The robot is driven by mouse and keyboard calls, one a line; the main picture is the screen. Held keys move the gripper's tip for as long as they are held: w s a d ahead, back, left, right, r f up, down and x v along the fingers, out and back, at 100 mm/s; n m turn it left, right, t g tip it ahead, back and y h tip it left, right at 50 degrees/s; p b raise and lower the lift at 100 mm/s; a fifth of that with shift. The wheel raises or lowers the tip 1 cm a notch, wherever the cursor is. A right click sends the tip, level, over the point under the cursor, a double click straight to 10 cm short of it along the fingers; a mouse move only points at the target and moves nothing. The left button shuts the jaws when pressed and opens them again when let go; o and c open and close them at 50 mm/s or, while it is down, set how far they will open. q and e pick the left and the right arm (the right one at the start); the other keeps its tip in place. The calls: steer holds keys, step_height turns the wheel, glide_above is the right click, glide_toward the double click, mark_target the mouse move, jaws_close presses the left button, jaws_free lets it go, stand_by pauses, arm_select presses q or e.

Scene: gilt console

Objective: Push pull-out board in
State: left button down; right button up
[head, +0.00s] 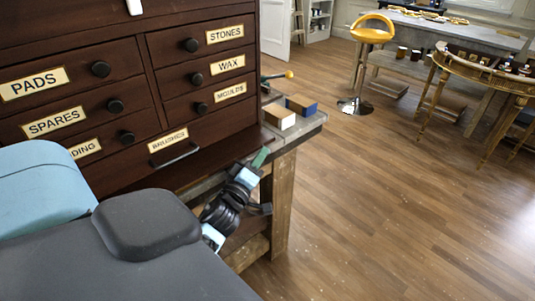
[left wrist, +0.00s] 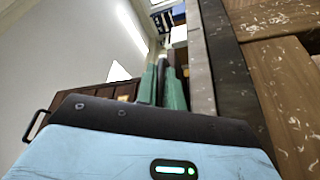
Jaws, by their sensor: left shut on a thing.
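The pull-out board (head: 222,160) is a flat dark brown panel at the foot of the dark wooden cabinet (head: 130,75), below the labelled drawers. It stands out over the front of the workbench. My left gripper (head: 260,158), black and light blue with green fingertips, is at the board's front edge near its right end. In the left wrist view the green fingers (left wrist: 162,88) are close together with a dark strip between them, and the gripper is shut on the board. The exact contact is small and partly hidden. My right gripper is not in view.
Small blue-sided boxes (head: 301,105) lie on the workbench end (head: 309,122), right of the cabinet. A green tool with a yellow tip (head: 277,76) lies behind them. A yellow stool (head: 371,35) and a gilt console (head: 484,72) stand farther off. The wooden floor between is clear.

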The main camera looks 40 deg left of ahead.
arm_select(q)
steer(key=shift+r, duration=0.1)
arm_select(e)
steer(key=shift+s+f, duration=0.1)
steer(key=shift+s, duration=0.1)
arm_select(q)
steer(key=c, duration=1.5)
jaws_free()
steer(key=shift+w, duration=0.1)
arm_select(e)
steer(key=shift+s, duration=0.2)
arm_select(q)
steer(key=shift+s+d+f, duration=0.1)
steer(key=shift+s+f, duration=0.15)
steer(key=shift+s, duration=0.1)
steer(key=shift+b+v, duration=0.6)
steer(key=shift+v, duration=2.95)
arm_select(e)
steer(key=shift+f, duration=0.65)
arm_select(q)
steer(key=shift+r, duration=0.15)
